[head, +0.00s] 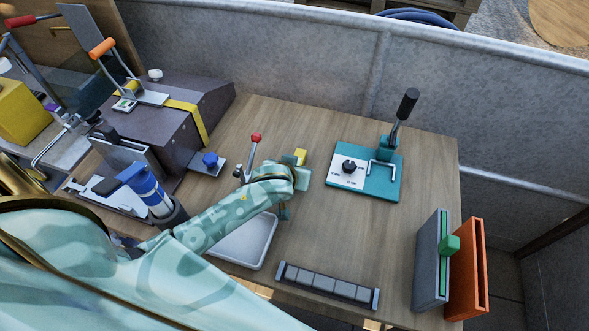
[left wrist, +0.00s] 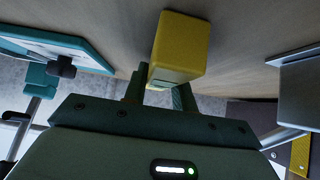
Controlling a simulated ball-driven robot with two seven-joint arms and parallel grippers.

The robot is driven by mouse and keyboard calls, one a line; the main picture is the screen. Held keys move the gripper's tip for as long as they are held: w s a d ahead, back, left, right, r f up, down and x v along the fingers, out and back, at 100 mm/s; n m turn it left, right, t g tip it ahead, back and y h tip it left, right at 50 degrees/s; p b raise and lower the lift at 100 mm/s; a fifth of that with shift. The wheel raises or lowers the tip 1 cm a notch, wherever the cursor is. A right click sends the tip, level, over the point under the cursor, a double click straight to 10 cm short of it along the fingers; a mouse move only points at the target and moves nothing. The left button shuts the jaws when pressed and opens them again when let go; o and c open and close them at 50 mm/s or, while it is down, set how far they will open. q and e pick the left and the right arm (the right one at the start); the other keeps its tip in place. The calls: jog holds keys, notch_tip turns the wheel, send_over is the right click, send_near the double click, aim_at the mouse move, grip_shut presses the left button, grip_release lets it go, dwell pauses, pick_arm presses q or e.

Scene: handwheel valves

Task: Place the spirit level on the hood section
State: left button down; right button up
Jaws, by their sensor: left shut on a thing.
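My left gripper (head: 297,165) is over the middle of the wooden table. It is shut on a small yellow block (head: 301,156), which I take to be the spirit level. In the left wrist view the yellow block (left wrist: 180,45) sticks out beyond the fingers (left wrist: 158,92), and its held end is partly hidden. The dark, slope-sided box (head: 160,122) at the back left looks like the hood section. A yellow strap (head: 190,115) and a plate with an orange-handled clamp are on it. The held block is apart from this box, to its right. My right gripper is not seen.
A red-tipped lever (head: 255,150) and a blue knob (head: 210,160) stand between gripper and box. A white tray (head: 262,258) lies below my arm. A teal board (head: 385,185) with a lever is right. Grey and orange panels (head: 466,268) stand at the right edge.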

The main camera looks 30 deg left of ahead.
pick_arm(q)
jog(key=c, duration=1.1)
grip_release()
